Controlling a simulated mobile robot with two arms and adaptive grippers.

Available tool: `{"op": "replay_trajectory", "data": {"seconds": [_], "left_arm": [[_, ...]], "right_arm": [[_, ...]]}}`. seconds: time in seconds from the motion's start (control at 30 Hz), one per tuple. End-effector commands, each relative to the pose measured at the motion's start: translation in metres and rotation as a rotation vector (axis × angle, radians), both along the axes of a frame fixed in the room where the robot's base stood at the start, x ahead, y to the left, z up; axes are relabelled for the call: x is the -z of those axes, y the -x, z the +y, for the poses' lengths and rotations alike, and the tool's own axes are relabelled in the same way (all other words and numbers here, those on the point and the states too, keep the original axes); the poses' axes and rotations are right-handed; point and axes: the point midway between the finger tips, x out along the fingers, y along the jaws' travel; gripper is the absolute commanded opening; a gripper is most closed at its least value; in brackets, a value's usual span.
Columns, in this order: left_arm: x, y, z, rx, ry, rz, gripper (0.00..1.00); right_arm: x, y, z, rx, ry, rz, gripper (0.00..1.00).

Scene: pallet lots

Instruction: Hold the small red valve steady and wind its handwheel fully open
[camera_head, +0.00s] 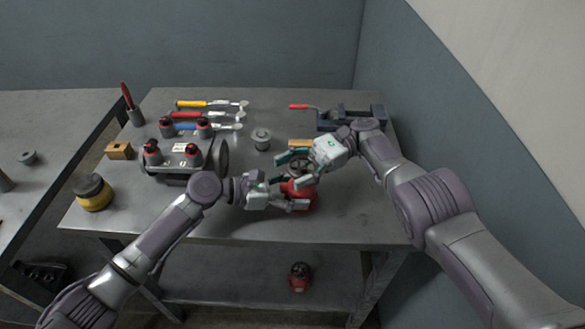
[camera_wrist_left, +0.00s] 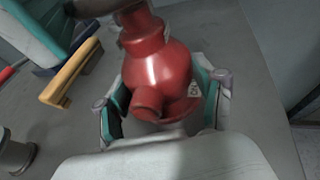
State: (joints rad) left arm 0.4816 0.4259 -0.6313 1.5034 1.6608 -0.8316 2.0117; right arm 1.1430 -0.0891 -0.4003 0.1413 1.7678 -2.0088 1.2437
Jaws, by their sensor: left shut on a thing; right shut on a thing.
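The small red valve (camera_head: 304,196) stands upright near the right front of the metal workbench. Its round red body (camera_wrist_left: 160,72) fills the middle of the left wrist view. My left gripper (camera_head: 292,194) comes from the left, with its fingers on both sides of the valve body, shut on it. The dark handwheel (camera_head: 301,167) sits on top of the valve. My right gripper (camera_head: 290,168) is shut on the handwheel, from behind and to the right. The fingers partly hide the wheel and body.
A dark vise (camera_head: 355,114) stands at the back right. A grey unit with red knobs (camera_head: 177,158) and hand tools (camera_head: 212,104) lie to the left. A grey spool-like part (camera_head: 261,138) stands behind the grippers. Another red item (camera_head: 300,276) sits on the lower shelf.

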Motion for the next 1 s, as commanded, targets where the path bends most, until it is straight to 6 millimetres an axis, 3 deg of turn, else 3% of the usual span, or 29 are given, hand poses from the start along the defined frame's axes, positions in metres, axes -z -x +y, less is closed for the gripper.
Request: {"op": "replay_trajectory", "data": {"seconds": [0.03, 0.13, 0.67, 0.87, 1.0], "left_arm": [[0.0, 0.001, -0.002, 0.004, 0.004, 0.003, 0.49], [0.0, 0.001, -0.002, 0.003, 0.003, 0.003, 0.49], [0.001, 0.0, 0.0, -0.001, 0.001, 0.003, 0.49], [0.001, 0.0, 0.0, -0.003, 0.0, 0.002, 0.49], [0.001, -0.001, 0.0, -0.003, 0.0, 0.002, 0.49]], "right_arm": [[0.003, 0.001, 0.0, -0.002, 0.005, 0.006, 0.71], [0.003, 0.001, 0.0, -0.002, 0.004, 0.006, 0.86], [-0.007, 0.0, 0.002, -0.005, -0.005, 0.002, 0.86], [-0.023, 0.001, 0.0, -0.002, -0.004, -0.002, 0.86], [-0.051, 0.001, 0.001, -0.002, -0.003, -0.004, 0.86]]}}
